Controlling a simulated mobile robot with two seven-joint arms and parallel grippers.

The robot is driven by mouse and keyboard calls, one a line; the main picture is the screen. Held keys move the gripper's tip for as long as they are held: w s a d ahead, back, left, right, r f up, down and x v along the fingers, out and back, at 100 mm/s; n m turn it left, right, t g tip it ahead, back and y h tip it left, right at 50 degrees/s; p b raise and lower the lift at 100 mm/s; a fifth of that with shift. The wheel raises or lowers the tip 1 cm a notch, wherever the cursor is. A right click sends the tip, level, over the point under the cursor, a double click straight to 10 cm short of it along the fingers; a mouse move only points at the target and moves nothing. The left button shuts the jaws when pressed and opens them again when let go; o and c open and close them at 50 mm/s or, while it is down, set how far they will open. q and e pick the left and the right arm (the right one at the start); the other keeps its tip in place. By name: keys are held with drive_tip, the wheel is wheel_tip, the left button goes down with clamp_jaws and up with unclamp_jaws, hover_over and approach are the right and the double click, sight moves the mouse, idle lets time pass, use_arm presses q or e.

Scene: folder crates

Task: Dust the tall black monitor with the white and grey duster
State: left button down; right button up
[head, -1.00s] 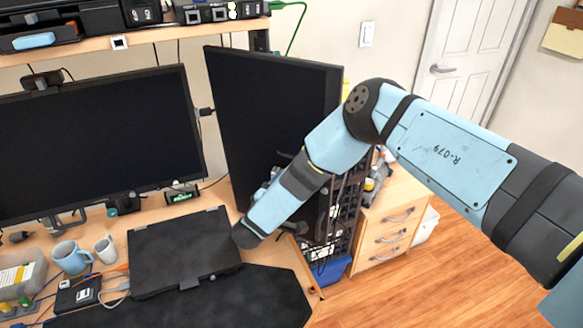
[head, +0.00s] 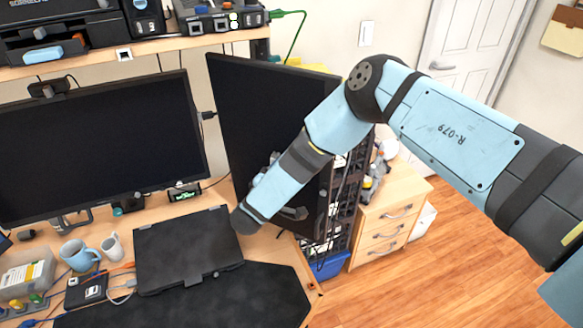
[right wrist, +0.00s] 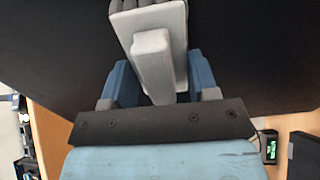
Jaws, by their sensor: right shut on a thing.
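The tall black monitor (head: 262,105) stands upright at the right of the desk in the head view. My right arm crosses in front of its lower part and hides some of it. In the right wrist view my right gripper (right wrist: 158,80) is shut on the white handle of the duster (right wrist: 152,55). The duster's grey head (right wrist: 150,5) shows only at the top edge, before a broad black surface (right wrist: 250,50). I cannot tell whether the head touches that surface. In the head view the arm mostly hides the gripper and duster. My left gripper is out of view.
A wide black monitor (head: 95,140) stands to the left. A closed black laptop (head: 185,250) lies below my forearm, near a blue mug (head: 80,255) and a white mug (head: 112,246). A shelf (head: 150,45) runs above. A wooden drawer unit (head: 390,220) stands right of the desk.

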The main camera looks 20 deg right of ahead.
drive_tip(key=shift+r+p, duration=0.3)
drive_tip(key=shift+r, duration=0.55)
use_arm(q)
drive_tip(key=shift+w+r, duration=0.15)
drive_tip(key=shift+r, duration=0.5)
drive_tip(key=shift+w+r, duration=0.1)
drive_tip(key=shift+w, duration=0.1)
use_arm(e)
drive_tip(key=shift+f, duration=0.1)
drive_tip(key=shift+s+a, duration=0.35)
drive_tip(key=shift+a, duration=0.05)
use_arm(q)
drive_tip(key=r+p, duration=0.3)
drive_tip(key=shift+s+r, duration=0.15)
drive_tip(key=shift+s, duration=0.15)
use_arm(e)
drive_tip(key=shift+s+r, duration=0.1)
drive_tip(key=shift+r, duration=0.2)
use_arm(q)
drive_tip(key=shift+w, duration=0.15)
use_arm(e)
drive_tip(key=shift+a, duration=0.1)
